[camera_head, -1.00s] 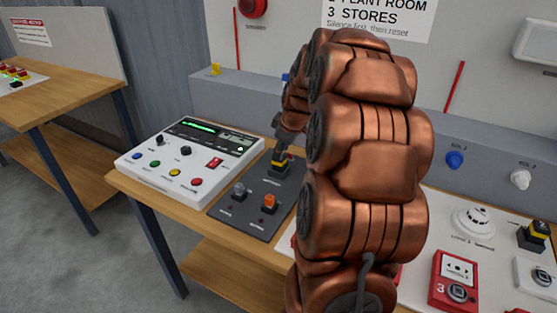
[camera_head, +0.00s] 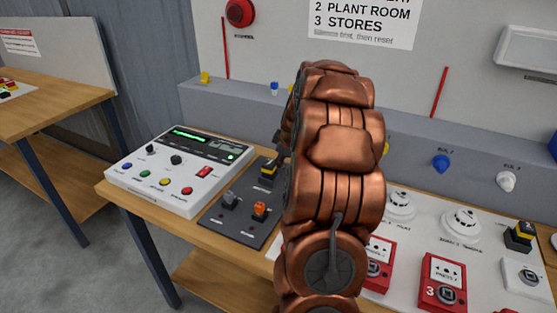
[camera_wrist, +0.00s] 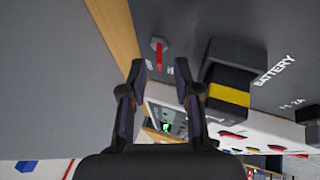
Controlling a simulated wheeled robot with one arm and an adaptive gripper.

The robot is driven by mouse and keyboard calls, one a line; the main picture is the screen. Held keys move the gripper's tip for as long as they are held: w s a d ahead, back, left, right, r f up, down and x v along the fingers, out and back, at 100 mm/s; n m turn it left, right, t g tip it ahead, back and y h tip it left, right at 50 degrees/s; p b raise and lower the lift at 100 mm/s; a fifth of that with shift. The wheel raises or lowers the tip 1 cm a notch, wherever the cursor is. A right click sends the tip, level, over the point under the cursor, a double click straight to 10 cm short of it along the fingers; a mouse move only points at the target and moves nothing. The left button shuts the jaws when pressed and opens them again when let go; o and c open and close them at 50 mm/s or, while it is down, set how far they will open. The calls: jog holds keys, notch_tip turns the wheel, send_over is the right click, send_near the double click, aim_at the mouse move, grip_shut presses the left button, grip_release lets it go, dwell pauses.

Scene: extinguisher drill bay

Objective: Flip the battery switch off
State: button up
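The dark switch panel (camera_head: 239,226) lies on the bench beside the white console. It carries a black block with a yellow band (camera_head: 268,170), a grey switch (camera_head: 230,199) and an orange switch (camera_head: 260,209). In the wrist view the word BATTERY is printed beside the yellow-banded block (camera_wrist: 229,94). A small red-levered toggle (camera_wrist: 159,52) stands on a hex nut nearby. I cannot tell for sure which part is the battery switch. My gripper (camera_wrist: 161,72) is open and empty, its fingers near the red toggle and left of the block. My arm mostly hides the gripper in the head view.
The white console (camera_head: 181,175) with coloured buttons stands left of the panel. Red call points (camera_head: 443,283) and white detectors (camera_head: 461,222) sit on a white board at right. A grey ledge (camera_head: 330,118) runs behind. Another wooden bench (camera_head: 60,95) stands far left.

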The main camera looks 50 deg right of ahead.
jog(key=shift+x, duration=1.1)
grip_shut()
